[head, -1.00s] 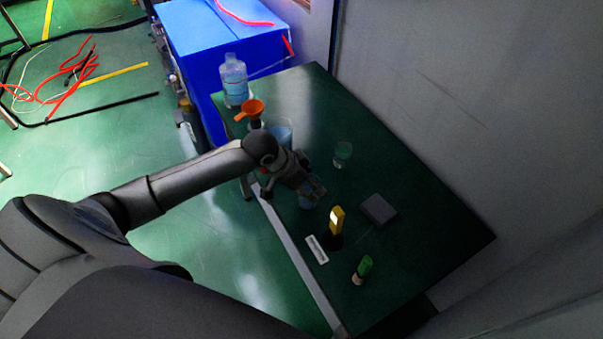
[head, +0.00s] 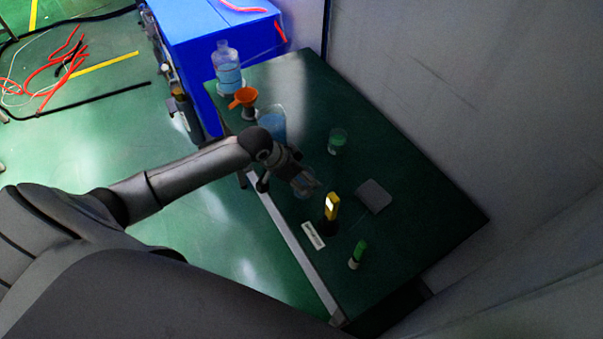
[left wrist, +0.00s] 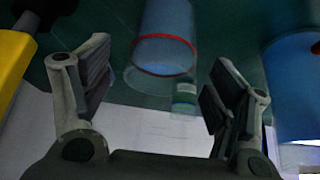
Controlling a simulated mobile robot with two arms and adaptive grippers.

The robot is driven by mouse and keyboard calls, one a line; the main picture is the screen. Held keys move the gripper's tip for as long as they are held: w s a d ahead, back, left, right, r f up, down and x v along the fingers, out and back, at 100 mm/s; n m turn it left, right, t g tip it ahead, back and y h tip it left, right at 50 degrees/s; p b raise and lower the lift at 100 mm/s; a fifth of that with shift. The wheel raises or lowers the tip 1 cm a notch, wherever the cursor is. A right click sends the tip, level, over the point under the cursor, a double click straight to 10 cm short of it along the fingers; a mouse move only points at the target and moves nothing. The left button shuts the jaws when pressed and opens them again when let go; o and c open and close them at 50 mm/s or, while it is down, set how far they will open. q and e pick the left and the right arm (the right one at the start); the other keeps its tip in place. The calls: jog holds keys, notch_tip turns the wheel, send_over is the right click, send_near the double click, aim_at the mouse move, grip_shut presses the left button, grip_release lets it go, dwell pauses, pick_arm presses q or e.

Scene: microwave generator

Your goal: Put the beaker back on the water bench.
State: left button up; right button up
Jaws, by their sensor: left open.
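In the head view my left gripper (head: 303,183) is low over the dark green bench (head: 425,215), near its left edge. A clear beaker with blue liquid is at its fingers, mostly hidden there. In the left wrist view the gripper (left wrist: 160,88) is open, with a finger on each side of a blue-filled beaker (left wrist: 165,25) with a red ring. I cannot tell whether the fingers touch it. A larger blue-filled beaker (head: 271,122) stands on the bench behind my gripper. My right gripper is not in view.
A yellow meter (head: 332,205), grey pad (head: 374,196), green-capped vial (head: 357,254) and beaker of green liquid (head: 337,141) stand close to my gripper. An orange funnel (head: 244,97) and clear bottle (head: 227,68) are at the far end. The bench's right part is clear.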

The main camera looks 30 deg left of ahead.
pick_arm(q)
jog(key=v, duration=1.2)
jog(key=shift+b, duration=0.3)
